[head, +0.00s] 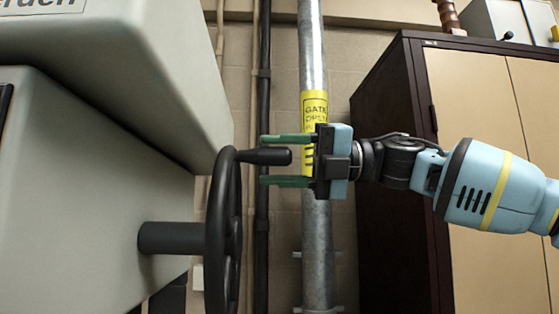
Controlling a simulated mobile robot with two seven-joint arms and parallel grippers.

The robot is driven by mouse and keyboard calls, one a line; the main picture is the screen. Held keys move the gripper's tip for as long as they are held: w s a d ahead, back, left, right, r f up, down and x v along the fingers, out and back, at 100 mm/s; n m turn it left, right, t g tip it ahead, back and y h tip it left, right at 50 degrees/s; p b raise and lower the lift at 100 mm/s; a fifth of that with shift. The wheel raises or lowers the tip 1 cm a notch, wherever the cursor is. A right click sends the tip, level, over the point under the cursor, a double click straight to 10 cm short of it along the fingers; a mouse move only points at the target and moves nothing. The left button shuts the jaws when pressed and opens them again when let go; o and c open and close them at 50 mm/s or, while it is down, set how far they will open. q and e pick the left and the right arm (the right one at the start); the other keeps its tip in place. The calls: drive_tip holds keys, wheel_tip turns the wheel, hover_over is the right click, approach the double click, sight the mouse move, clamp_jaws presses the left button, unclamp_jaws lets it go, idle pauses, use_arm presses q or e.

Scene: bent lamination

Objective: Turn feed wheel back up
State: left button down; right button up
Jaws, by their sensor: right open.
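The feed wheel (222,235) is a black handwheel seen nearly edge-on. It sits on a dark shaft (170,238) that comes out of the grey machine (80,190). A black crank handle (265,156) sticks out to the right from the top of the wheel's rim. My right gripper (266,160) comes in from the right with its green fingers open, one above and one below the handle. The handle's end lies between the fingers, with visible gaps on both sides. My left gripper is not in view.
A galvanised pipe (317,235) with a yellow label (315,106) runs upright behind my right gripper. A thin black pipe (263,90) stands left of it. A dark cabinet with tan doors (470,95) fills the right. The machine's upper housing (125,75) overhangs left of the wheel.

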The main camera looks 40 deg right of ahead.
drive_tip(key=v, duration=0.8)
drive_tip(key=shift+w, duration=0.1)
drive_tip(key=shift+c, duration=0.4)
